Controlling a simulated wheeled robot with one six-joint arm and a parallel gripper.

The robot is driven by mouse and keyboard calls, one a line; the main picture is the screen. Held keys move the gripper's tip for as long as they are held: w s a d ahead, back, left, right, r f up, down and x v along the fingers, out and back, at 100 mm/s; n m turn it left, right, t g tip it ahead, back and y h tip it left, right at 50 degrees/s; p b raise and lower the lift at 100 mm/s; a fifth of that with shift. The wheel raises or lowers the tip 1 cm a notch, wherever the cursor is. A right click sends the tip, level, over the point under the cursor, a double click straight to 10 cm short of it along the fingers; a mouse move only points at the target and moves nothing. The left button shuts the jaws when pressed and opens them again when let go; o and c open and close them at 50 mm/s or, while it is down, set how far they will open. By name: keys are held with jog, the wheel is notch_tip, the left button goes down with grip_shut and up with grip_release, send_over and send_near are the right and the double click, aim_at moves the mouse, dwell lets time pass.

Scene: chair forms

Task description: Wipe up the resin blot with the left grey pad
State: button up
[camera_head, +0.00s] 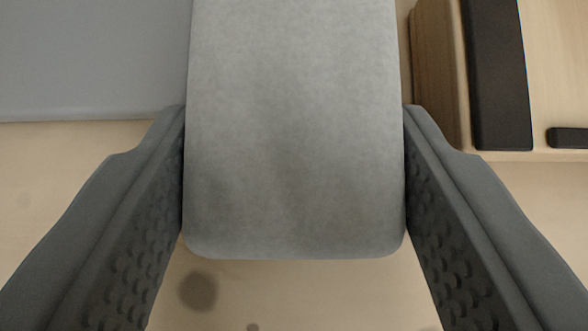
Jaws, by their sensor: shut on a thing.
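A grey pad (295,130) with a soft mottled surface fills the middle of the view and runs out of the top of the picture. My gripper (294,115) is shut on it, with one dark finger against each side. A dark round blot (198,291) shows on the pale wooden surface just below the pad's near edge, left of centre.
A flat blue-grey panel (85,60) lies at the upper left, beside the pad. At the upper right stands a wooden block or box (437,75) with a black strip (497,75) and a small black bar (568,138). The pale surface (300,290) below the pad is mostly clear.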

aim_at(294, 316)
jog(key=shift+w+a+r, duration=0.1)
jog(key=shift+w+r, duration=0.15)
jog(key=shift+w, duration=0.1)
jog(key=shift+s+f, duration=0.15)
jog(key=shift+s, duration=0.3)
jog(key=shift+s+f, duration=0.15)
jog(key=shift+s, duration=1)
jog(key=shift+s+f, duration=0.1)
jog(key=shift+s, duration=1.05)
jog(key=shift+r, duration=0.1)
jog(key=shift+r, duration=2.95)
notch_tip(294, 316, up, 3)
